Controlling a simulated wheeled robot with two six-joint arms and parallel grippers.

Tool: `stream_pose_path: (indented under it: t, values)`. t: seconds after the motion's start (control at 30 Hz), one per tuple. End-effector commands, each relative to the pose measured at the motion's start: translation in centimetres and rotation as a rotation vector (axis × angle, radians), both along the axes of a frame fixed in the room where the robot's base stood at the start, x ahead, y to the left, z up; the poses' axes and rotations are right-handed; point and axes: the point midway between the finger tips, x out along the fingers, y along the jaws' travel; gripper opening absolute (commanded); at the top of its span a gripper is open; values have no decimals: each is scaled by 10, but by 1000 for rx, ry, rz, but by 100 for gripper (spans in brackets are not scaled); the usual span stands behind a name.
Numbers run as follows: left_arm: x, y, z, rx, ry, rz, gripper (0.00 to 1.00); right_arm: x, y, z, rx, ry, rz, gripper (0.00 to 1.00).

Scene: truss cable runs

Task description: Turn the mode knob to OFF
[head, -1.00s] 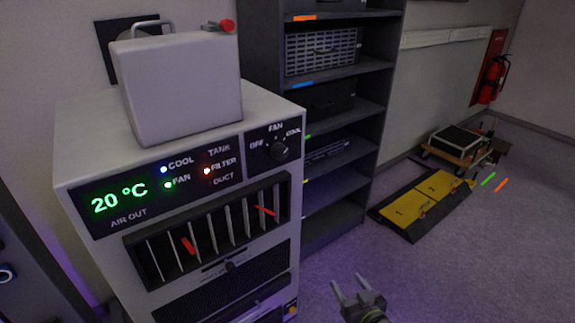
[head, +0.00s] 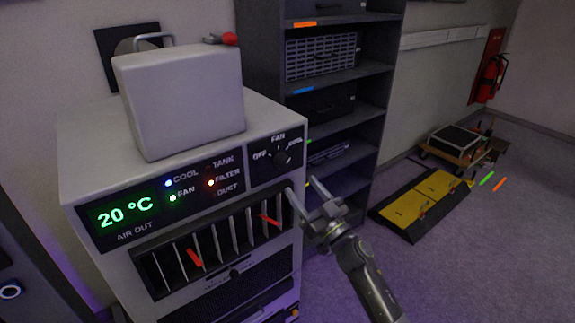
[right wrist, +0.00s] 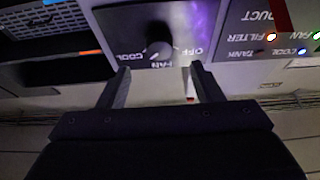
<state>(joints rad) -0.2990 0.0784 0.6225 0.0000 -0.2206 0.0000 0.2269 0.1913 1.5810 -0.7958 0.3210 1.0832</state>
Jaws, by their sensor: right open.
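The dark mode knob (head: 282,158) is on the black panel at the upper right of the white cooling unit (head: 85,160). The labels OFF, FAN and COOL run left to right around it. My right gripper (head: 300,186) is open and empty, just below and to the right of the knob panel. In the right wrist view the panel is upside down, and the knob (right wrist: 158,48) lies beyond the fingertips, roughly centred between them. No contact with the knob shows. Its exact pointer direction is too small to tell. My left gripper is not in view.
A louvred air outlet (head: 215,250) with red strips lies below the panel. A grey box (head: 185,105) with a red-ended valve sits on top of the unit. A dark shelf (head: 335,120) stands behind to the right.

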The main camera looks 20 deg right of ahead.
Motion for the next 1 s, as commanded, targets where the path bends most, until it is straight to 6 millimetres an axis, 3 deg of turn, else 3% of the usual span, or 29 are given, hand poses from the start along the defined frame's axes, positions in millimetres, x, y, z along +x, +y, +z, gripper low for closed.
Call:
stream_pose_path:
  t: [0.2, 0.4, 0.83, 1.0]
  values:
    - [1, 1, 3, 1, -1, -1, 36, 39, 14, 17, 0, 0, -1, 60]
    - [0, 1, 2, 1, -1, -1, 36, 61, 22, 26, 0, 1, -1, 60]
    - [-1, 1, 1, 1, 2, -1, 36, 69, 25, 29, 0, 1, -1, 60]
    - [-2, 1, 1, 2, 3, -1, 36, 69, 25, 29, 0, 1, -1, 39]
